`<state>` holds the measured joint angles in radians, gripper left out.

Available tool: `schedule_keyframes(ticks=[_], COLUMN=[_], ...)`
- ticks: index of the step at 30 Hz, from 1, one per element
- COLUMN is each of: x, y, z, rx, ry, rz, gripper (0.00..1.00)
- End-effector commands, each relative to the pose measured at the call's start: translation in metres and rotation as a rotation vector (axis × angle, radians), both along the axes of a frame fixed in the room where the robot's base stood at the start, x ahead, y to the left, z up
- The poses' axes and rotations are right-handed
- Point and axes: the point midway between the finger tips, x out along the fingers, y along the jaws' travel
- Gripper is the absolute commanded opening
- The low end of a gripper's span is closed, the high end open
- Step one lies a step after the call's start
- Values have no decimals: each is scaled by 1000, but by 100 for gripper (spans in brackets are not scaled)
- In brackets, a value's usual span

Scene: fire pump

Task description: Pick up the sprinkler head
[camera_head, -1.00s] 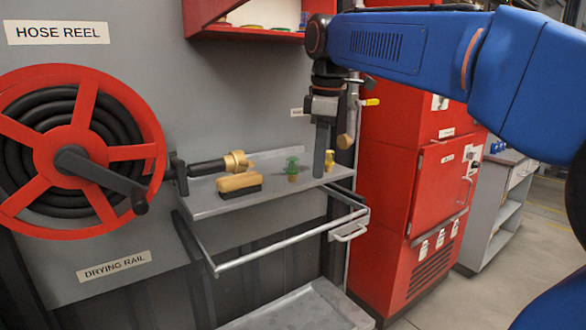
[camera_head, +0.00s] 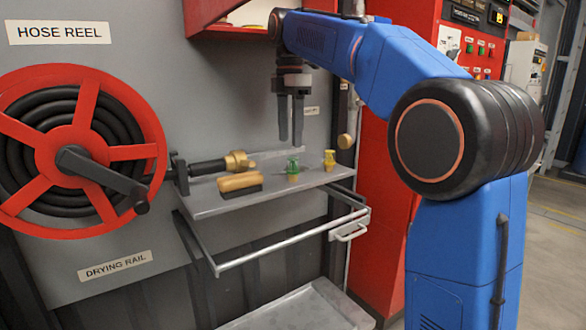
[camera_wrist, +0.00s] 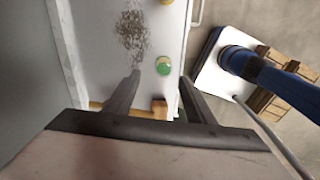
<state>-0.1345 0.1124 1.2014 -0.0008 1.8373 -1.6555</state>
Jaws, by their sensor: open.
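A small green piece (camera_head: 292,166) with a brass-coloured base, which looks like the sprinkler head, stands upright on the grey shelf (camera_head: 215,204). A yellow brass-like fitting (camera_head: 329,158) stands to its right. My gripper (camera_head: 290,141) points down above the green piece, its two fingers apart and empty. In the wrist view the green piece (camera_wrist: 163,66) shows between the tips of my open gripper (camera_wrist: 160,77), a little below them. I see no contact.
A wooden-backed brush (camera_head: 240,182) and a black nozzle with a brass end (camera_head: 238,162) lie left on the shelf. A red hose reel (camera_head: 75,150) is farther left. A red cabinet (camera_head: 375,190) stands right. A red wall box (camera_head: 235,20) hangs above.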

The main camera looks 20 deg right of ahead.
Motion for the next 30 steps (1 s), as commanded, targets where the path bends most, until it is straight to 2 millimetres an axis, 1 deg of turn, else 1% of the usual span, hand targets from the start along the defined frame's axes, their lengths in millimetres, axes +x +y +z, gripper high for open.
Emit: schedule_keyframes(ticks=[1, 4, 11, 17, 21, 25, 30], x=[-1, -1, -2, -8, -7, -7, -7], y=[0, 0, -2, -8, -7, -7, -7], z=[-7, -18, -30, -56, -72, -77, -77], rx=[0, 0, 0, 0, 0, 0, 0], ry=[2, 2, 1, 1, 1, -1, -1], rz=[0, -1, -2, -2, -2, -2, -2], gripper=[50, 50, 50, 50, 50, 50, 50])
